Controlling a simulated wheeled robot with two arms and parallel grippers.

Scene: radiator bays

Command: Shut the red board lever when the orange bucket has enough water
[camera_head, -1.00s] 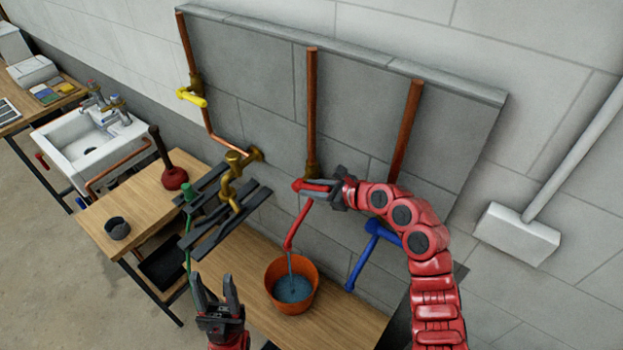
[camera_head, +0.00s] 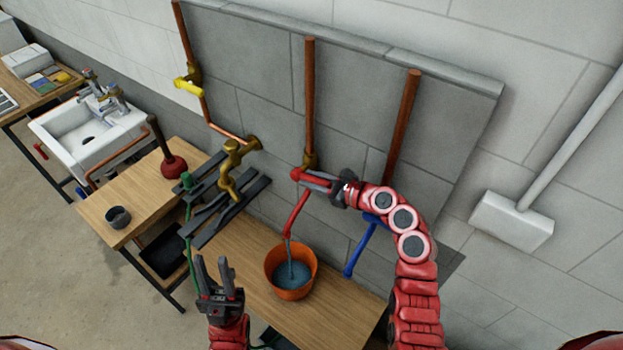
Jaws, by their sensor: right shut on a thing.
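The orange bucket (camera_head: 308,265) stands on the wooden bench under the red spout (camera_head: 292,218). A thin stream runs from the spout into blue-grey water (camera_head: 291,275), whose surface lies below the rim. The red board lever (camera_head: 298,173) sits at the foot of the middle copper pipe. My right gripper (camera_head: 313,180) is shut on this lever and hides part of it. My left gripper (camera_head: 212,272) is open and empty, left of the bucket and apart from it.
A yellow lever (camera_head: 188,87) is on the left pipe. A blue spout (camera_head: 361,248) is right of the bucket, partly behind my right arm. A brass tap (camera_head: 231,168), dark slats (camera_head: 240,208) and a red plunger (camera_head: 173,165) lie left. Bare bench (camera_head: 335,305) shows right of the bucket.

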